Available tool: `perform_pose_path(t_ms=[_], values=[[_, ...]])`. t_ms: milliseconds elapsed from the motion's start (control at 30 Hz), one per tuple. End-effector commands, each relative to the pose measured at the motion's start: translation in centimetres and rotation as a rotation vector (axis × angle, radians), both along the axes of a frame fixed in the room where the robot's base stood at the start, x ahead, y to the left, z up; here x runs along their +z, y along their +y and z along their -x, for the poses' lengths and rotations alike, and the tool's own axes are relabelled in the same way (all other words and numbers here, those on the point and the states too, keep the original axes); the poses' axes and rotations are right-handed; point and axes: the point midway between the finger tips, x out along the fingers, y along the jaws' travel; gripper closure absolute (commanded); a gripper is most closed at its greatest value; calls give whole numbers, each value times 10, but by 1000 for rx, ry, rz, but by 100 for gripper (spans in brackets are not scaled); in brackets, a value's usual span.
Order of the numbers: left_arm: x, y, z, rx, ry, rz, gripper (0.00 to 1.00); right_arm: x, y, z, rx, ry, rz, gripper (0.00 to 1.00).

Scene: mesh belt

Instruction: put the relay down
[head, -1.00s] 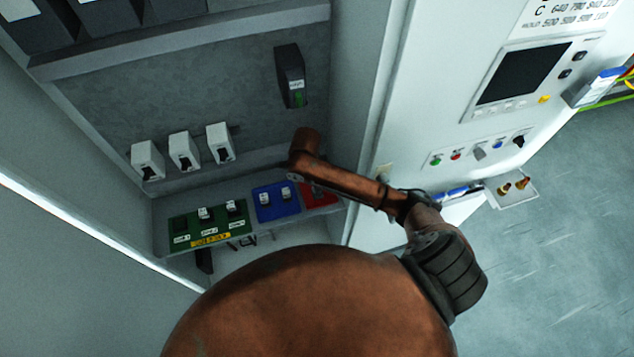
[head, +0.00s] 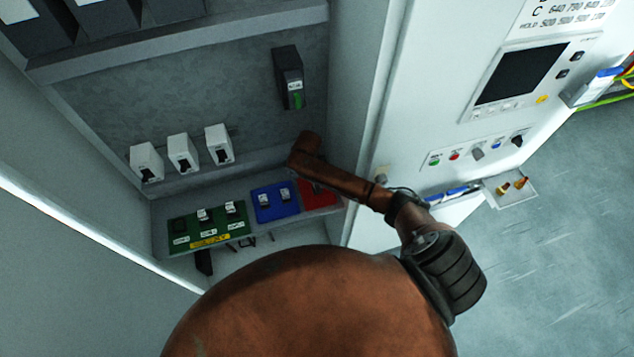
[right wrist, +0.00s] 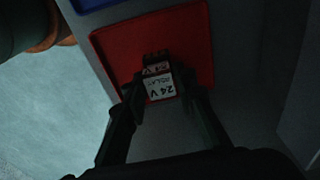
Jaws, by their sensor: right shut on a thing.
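The relay (right wrist: 160,87), a small block with a white label reading 24 V, is between the fingers of my right gripper (right wrist: 161,88) in the right wrist view. The gripper is shut on it. The relay is over the red tray (right wrist: 118,50), which also shows in the head view (head: 322,190). I cannot tell whether its underside touches the tray. In the head view my right arm hides the held relay and most of the gripper. My left gripper is not in view.
Left of the red tray are a blue tray (head: 266,191) with two relays and a green tray (head: 180,226) with several places. White sockets (head: 183,153) and a dark device (head: 289,78) are on the panel above. The cabinet's side wall stands close on the right.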

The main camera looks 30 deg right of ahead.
Motion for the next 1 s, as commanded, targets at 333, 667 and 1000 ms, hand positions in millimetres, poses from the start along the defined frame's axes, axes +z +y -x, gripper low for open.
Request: perform_pose_path(t_ms=[333, 667, 1000], values=[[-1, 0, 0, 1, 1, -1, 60, -4, 0, 0, 0, 0, 0, 72], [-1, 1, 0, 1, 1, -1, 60, -3, 0, 0, 0, 0, 0, 57], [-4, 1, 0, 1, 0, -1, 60, 15, 3, -2, 0, -4, -3, 57]])
